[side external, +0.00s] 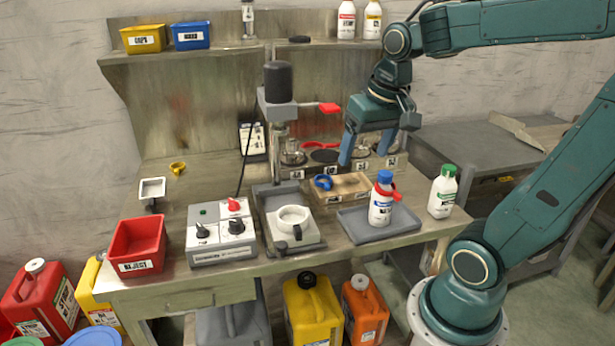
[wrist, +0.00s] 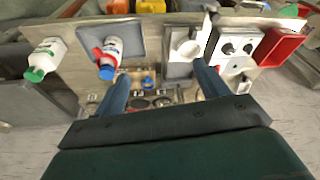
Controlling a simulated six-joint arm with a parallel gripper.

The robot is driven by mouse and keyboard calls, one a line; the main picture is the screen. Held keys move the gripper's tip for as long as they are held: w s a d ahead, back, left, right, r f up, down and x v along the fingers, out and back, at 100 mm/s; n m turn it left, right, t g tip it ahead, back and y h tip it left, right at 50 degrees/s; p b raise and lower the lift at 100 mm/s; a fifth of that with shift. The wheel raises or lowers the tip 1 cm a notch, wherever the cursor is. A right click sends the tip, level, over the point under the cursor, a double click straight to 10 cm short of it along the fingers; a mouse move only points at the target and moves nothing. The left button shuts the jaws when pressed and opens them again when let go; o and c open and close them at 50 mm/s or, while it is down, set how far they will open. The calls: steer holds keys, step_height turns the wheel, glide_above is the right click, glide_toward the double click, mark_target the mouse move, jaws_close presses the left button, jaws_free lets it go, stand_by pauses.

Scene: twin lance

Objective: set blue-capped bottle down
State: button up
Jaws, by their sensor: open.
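The blue-capped bottle (side external: 381,200) is white with a blue label and a red ring at its neck. It stands upright on a grey tray (side external: 350,232) at the right front of the bench. In the wrist view the bottle (wrist: 110,55) is seen from above, on the tray (wrist: 88,33). My gripper (side external: 368,150) is open and empty, above and behind the bottle, over the back of the bench. Its two blue fingers (wrist: 162,88) are spread apart in the wrist view, with the bottle outside them to the left.
A green-capped bottle (side external: 442,191) stands right of the tray. A press stand (side external: 278,100), a control box (side external: 221,232) and a red bin (side external: 137,245) are to the left. A shelf (side external: 225,50) runs along the back.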

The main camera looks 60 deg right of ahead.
steer(key=s+a+n+t+y, duration=0.1)
steer(key=s+a+n+t, duration=0.1)
steer(key=s+a+n, duration=0.3)
steer(key=shift+s+a+n+t, duration=0.25)
steer(key=shift+a+n, duration=0.45)
steer(key=shift+a, duration=1.25)
steer(key=shift+w, duration=0.1)
